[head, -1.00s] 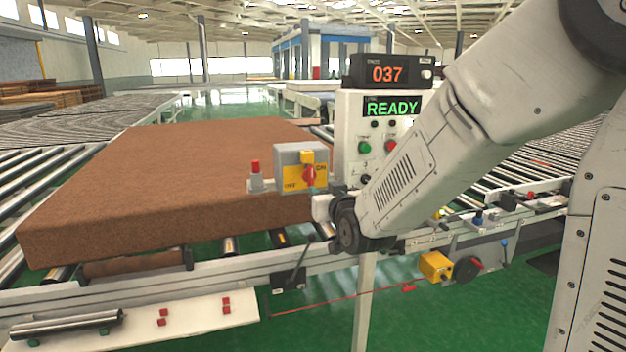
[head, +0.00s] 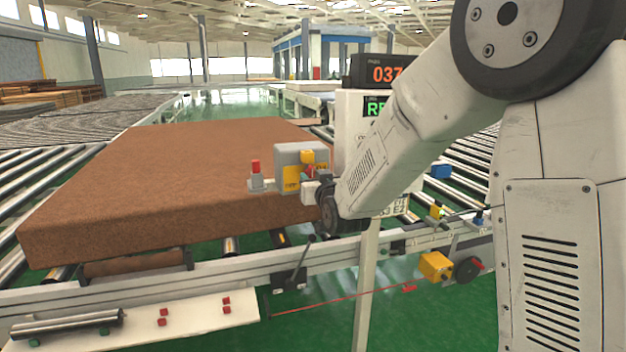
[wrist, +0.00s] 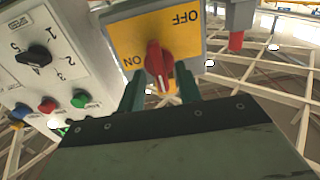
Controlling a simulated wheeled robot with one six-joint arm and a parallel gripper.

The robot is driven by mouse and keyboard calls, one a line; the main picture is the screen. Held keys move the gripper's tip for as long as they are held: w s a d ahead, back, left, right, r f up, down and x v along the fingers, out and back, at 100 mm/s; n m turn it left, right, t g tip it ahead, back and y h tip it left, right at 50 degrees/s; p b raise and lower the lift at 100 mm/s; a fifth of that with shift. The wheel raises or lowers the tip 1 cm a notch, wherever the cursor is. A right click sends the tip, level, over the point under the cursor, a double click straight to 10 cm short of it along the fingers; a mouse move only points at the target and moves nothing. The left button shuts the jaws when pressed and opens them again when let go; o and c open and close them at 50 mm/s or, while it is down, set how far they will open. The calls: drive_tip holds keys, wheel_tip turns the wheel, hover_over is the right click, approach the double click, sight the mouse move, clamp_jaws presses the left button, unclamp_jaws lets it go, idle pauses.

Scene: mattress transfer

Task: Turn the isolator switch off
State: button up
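The isolator switch is a grey box (head: 290,153) with a yellow face plate (head: 291,179), beside the brown mattress. In the wrist view its yellow plate (wrist: 128,40) carries ON and OFF marks, upside down, and a red knob (wrist: 157,60) in the middle. The knob's long handle lies roughly upright in that view, between the two marks. My gripper (wrist: 159,76) is open, with one green finger on each side of the knob's handle; small gaps seem to show. In the head view my gripper (head: 308,180) is in front of the box and partly hides the knob.
A white control panel (wrist: 60,65) with a black selector and buttons stands close beside the isolator. A red-topped grey post (head: 255,176) is on its other side. The brown mattress (head: 160,170) lies on rollers behind. A yellow box (head: 435,265) hangs on the lower rail.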

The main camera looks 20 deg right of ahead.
clamp_jaws()
drive_tip(key=shift+n, duration=0.3)
drive_tip(key=n, duration=0.9)
drive_tip(key=shift+a+f, duration=0.1)
drive_tip(key=shift+a, duration=0.2)
drive_tip(key=shift+f+n, duration=0.15)
drive_tip(key=shift+n, duration=1.9)
drive_tip(key=shift+f+n, duration=0.1)
drive_tip(key=shift+n, duration=1.95)
unclamp_jaws()
